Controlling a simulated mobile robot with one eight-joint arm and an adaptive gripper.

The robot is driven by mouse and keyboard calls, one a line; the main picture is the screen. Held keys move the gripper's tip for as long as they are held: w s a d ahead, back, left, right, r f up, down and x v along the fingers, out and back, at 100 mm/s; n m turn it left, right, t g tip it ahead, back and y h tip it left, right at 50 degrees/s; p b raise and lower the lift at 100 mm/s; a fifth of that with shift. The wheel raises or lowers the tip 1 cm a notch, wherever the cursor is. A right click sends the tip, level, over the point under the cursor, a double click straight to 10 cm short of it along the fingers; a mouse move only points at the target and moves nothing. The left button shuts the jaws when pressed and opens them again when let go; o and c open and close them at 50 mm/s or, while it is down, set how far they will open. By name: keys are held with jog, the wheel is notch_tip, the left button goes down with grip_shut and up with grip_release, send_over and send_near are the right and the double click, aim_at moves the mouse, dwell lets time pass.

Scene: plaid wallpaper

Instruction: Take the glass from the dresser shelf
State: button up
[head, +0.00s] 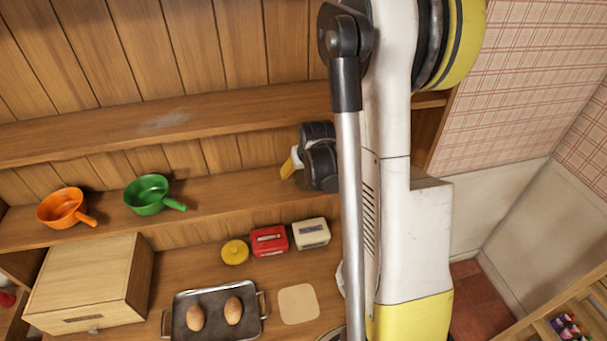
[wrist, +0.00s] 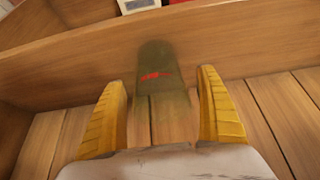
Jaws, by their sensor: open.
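The glass (wrist: 153,72) is a greenish, see-through tumbler with a red mark, seen in the wrist view. It stands between the two yellow fingers of my gripper (wrist: 162,80), with a visible gap on each side. The fingers are spread open and do not appear to touch it. In the head view my gripper (head: 296,163) is at the right part of the dresser's lower shelf (head: 235,190). There the glass is mostly hidden by my gripper and cannot be made out clearly.
An orange pan (head: 62,207) and a green pan (head: 147,194) stand left on the same shelf. The upper shelf (head: 200,117) runs above. Below are a wooden box (head: 85,285), a yellow lidded pot (head: 235,252), red (head: 269,240) and white (head: 311,233) toasters, and a tray (head: 190,296).

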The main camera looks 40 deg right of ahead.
jog(key=shift+c, duration=0.3)
jog(key=c, duration=1.4)
jog(key=shift+r, duration=0.15)
